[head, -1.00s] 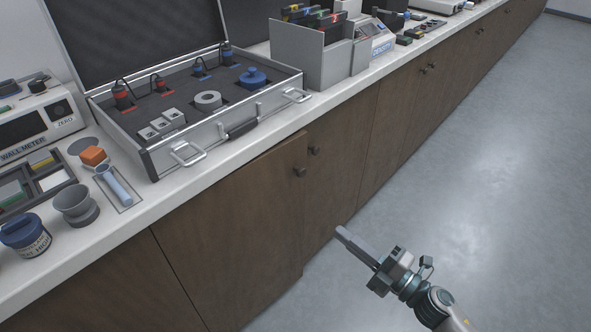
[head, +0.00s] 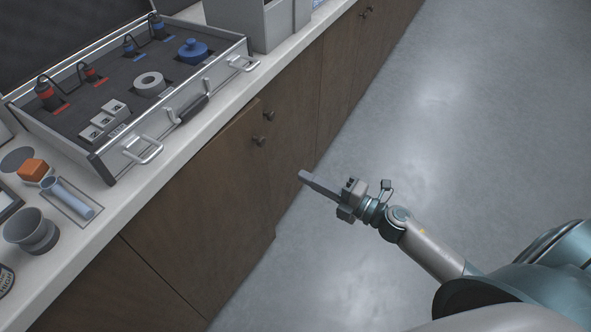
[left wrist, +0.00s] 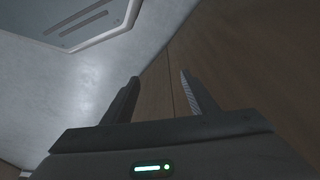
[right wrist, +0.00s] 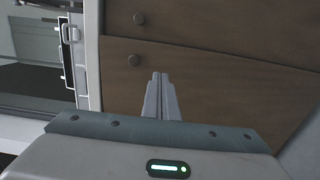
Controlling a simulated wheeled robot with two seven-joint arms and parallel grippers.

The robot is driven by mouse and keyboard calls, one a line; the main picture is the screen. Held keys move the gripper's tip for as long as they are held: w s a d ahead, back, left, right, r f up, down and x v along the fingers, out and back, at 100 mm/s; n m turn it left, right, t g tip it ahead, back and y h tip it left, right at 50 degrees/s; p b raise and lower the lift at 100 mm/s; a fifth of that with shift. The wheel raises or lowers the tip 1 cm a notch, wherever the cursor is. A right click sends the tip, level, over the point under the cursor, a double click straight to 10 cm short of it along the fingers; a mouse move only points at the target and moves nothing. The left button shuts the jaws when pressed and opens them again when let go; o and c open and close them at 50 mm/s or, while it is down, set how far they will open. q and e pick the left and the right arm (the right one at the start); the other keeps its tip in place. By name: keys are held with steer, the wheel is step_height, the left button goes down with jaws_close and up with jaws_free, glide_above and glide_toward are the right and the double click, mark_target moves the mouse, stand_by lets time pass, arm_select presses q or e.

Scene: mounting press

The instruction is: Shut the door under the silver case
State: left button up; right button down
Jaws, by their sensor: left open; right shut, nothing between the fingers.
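The silver case (head: 125,100) stands open on the counter. Below it is a brown wooden door (head: 195,195) with a dark knob (head: 258,141). Its right edge stands slightly out from the neighbouring door, so it is a little ajar. My right gripper (head: 302,175) is shut and empty, in front of the cabinets, to the right of the door's free edge and apart from it. In the right wrist view the closed fingers (right wrist: 160,80) point toward the door (right wrist: 185,90). My left gripper (left wrist: 158,85) is open and empty near brown cabinet fronts; the head view does not show it.
The neighbouring door (head: 290,140) has its own knob (head: 268,115) close by. The white counter edge (head: 150,195) runs above the doors. Cups and small items stand at left. The grey floor (head: 430,110) is clear at right.

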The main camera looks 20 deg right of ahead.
mark_target(259, 150)
arm_select(q)
steer(key=shift+s+a+g+y+p, duration=0.3)
steer(key=shift+s+a+g+p, duration=0.25)
steer(key=shift+a, duration=0.25)
arm_select(e)
steer(key=x, duration=1.3)
steer(key=shift+w+a, duration=0.15)
steer(key=shift+w, duration=0.05)
steer(key=shift+w, duration=0.1)
steer(key=w, duration=0.1)
steer(key=w+a+n+y+b, duration=0.1)
steer(key=w, duration=0.1)
steer(key=shift+a+g, duration=0.35)
steer(key=shift+g, duration=0.05)
steer(key=shift+r+y, duration=0.15)
steer(key=shift+y, duration=0.15)
steer(key=shift+r, duration=0.1)
arm_select(q)
steer(key=shift+w+d+t, duration=0.15)
steer(key=shift+d+t, duration=0.3)
steer(key=shift+d, duration=0.45)
arm_select(e)
steer(key=shift+w+r, duration=0.1)
steer(key=shift+r, duration=0.1)
steer(key=shift+d+f, duration=0.1)
steer(key=shift+f, duration=0.05)
